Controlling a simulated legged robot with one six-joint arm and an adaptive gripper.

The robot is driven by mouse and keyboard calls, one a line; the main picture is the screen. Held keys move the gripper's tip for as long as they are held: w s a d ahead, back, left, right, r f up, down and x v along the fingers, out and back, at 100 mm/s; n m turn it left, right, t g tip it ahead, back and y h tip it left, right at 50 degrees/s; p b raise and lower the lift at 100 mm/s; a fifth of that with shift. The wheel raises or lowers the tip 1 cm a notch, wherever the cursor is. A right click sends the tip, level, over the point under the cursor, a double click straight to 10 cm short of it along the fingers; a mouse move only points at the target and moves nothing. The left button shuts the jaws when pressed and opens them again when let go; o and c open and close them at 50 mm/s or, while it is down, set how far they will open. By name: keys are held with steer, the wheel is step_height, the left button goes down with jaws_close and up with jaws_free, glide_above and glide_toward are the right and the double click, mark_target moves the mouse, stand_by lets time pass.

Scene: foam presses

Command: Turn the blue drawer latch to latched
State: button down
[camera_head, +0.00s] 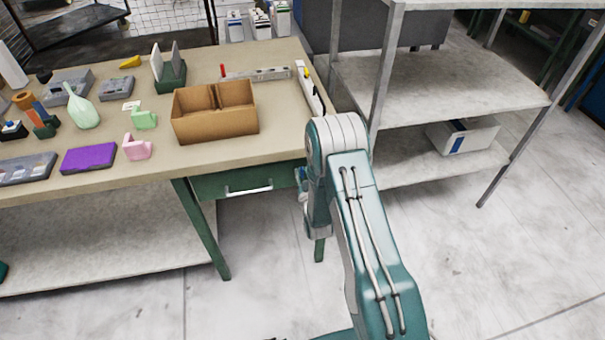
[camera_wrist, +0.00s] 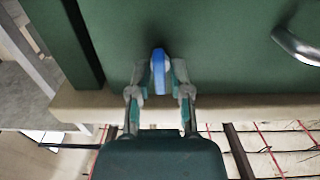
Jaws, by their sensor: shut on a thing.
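The blue drawer latch (camera_wrist: 158,68) is on the green drawer front in the wrist view, its long side running nearly up and down the picture. My gripper (camera_wrist: 159,80) is shut on it, with one grey fingertip against each side. The fingertips hide the latch's edges. The green drawer (camera_head: 215,187) shows under the bench top in the head view, with its front closed against the bench. Its metal handle (camera_head: 248,190) also shows at the upper right of the wrist view (camera_wrist: 298,46). My arm hides most of the gripper in the head view.
The bench top (camera_head: 285,140) holds an open cardboard box (camera_head: 215,122), a purple block (camera_head: 88,160), a pink holder (camera_head: 137,148) and other small parts. A grey shelf rack (camera_head: 440,85) stands right of my arm. The floor in front of the drawer is clear.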

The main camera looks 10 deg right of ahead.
steer(key=n, duration=0.4)
steer(key=shift+a+n, duration=0.15)
steer(key=shift+n, duration=0.15)
steer(key=n, duration=0.4)
steer(key=shift+n, duration=0.3)
steer(key=n, duration=0.4)
steer(key=shift+a+f, duration=0.1)
steer(key=shift+a, duration=0.05)
steer(key=shift+f+n, duration=0.15)
steer(key=shift+n, duration=2.05)
steer(key=c, duration=0.7)
jaws_free()
steer(key=shift+f, duration=0.1)
steer(key=shift+a, duration=0.15)
